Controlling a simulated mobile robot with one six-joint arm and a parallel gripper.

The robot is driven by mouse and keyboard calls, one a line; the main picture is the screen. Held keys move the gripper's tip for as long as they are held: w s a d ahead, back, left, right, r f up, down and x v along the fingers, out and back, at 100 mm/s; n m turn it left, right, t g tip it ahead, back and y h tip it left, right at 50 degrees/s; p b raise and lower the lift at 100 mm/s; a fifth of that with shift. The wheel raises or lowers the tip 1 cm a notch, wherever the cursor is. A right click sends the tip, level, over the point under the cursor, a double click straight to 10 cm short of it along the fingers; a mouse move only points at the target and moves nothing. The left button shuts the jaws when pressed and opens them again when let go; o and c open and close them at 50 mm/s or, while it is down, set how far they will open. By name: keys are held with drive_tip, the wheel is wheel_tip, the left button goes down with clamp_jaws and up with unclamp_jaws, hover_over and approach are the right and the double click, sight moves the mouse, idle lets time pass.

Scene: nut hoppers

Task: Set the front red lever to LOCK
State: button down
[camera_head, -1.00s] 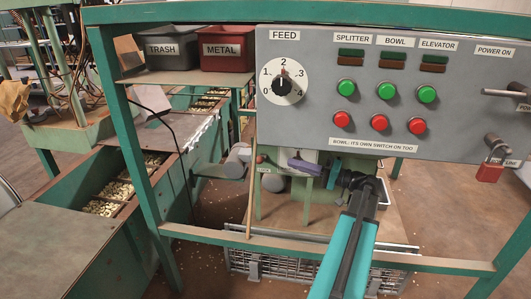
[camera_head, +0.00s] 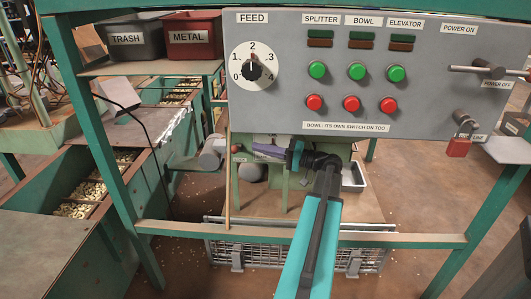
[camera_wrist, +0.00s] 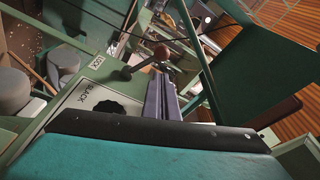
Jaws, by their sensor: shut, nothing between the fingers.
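The red-brown ball (camera_wrist: 161,51) of a lever shows in the wrist view, just beyond my fingertips. Its thin dark rod slants down-left to a pivot on a green housing beside a LOCK label (camera_wrist: 97,62). A label reading SLACK (camera_wrist: 90,95) and a black knob (camera_wrist: 108,107) lie nearer on the housing. In the head view the ball (camera_head: 235,149) is small, below the control panel. My gripper (camera_wrist: 162,78) is shut and empty, its purple fingers pointing toward the ball. In the head view my gripper (camera_head: 256,149) is just right of the ball. I cannot tell whether they touch.
The grey control panel (camera_head: 290,115) hangs above my gripper. A green frame bar (camera_head: 400,240) crosses below, in front of a wire crate (camera_head: 225,252). In the wrist view, grey rollers (camera_wrist: 62,65) stand left of the housing and a green post (camera_wrist: 200,60) rises at right.

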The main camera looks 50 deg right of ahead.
sight(236, 148)
drive_tip(key=b+x, duration=0.2)
drive_tip(key=x, duration=0.4)
drive_tip(key=shift+w, duration=0.35)
drive_tip(key=shift+a, duration=0.15)
drive_tip(key=shift+s, duration=0.1)
drive_tip(key=shift+s+f, duration=0.1)
